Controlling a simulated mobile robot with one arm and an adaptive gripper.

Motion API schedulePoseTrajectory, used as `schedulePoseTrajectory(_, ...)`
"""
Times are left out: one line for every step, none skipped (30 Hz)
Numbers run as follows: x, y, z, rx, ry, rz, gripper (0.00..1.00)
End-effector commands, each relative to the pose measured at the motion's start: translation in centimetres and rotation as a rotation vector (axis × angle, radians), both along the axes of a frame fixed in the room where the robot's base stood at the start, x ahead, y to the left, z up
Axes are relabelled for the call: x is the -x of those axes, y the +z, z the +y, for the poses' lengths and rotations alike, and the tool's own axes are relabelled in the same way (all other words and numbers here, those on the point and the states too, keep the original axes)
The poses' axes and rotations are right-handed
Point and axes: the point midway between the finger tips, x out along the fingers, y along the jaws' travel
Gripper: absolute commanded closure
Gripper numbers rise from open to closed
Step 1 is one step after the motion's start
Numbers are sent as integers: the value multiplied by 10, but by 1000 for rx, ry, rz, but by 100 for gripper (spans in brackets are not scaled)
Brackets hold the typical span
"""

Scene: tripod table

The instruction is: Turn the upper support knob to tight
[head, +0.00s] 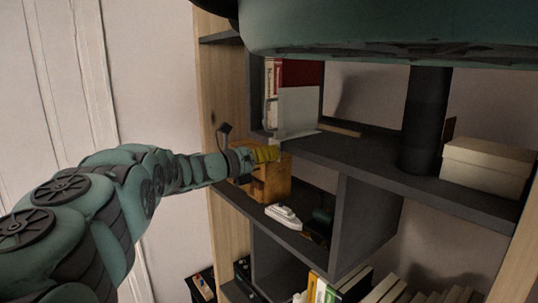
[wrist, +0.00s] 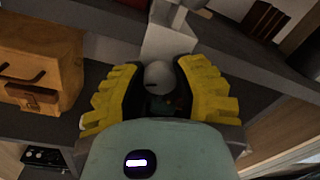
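A light grey rounded knob-like part (wrist: 158,76) shows in the wrist view, between the yellow fingers of my gripper (wrist: 157,90). A pale grey angular piece (wrist: 166,42) stands just beyond it. The fingers are spread apart on both sides of the rounded part; I cannot tell whether they touch it. No tight or loose marking is legible. In the head view my gripper (head: 264,154) is at the shelf edge, just below a pale upright plate (head: 298,108) with a flat foot. The knob is hidden there.
A wooden drawer box (head: 272,182) stands close beside my gripper, on the lower shelf (head: 235,203). A white toy boat (head: 283,217) is to its right. Books (head: 271,80) stand behind the plate. A cream box (head: 487,166) sits at the right of the upper shelf (head: 400,174).

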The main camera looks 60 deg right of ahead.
Motion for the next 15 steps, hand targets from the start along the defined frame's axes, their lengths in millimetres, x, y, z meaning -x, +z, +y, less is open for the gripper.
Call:
schedulePoseTrajectory(0, 0, 0, 0, 0, 0, 81)
schedulePoseTrajectory(0, 0, 0, 0, 0, 0, 84)
schedulePoseTrajectory(0, 0, 0, 0, 0, 0, 88)
schedulePoseTrajectory(0, 0, 0, 0, 0, 0, 91)
schedulePoseTrajectory(0, 0, 0, 0, 0, 0, 94)
schedulePoseTrajectory(0, 0, 0, 0, 0, 0, 98)
schedulePoseTrajectory(0, 0, 0, 0, 0, 0, 100)
schedulePoseTrajectory(0, 0, 0, 0, 0, 0, 100)
schedulePoseTrajectory(0, 0, 0, 0, 0, 0, 100)
schedulePoseTrajectory(0, 0, 0, 0, 0, 0, 100)
schedulePoseTrajectory(0, 0, 0, 0, 0, -1, 100)
schedulePoseTrajectory(0, 0, 0, 1, 0, -2, 100)
schedulePoseTrajectory(0, -1, 0, 1, 0, -4, 100)
schedulePoseTrajectory(0, -1, 0, 2, 0, -6, 100)
schedulePoseTrajectory(0, -1, 0, 3, 0, -12, 100)
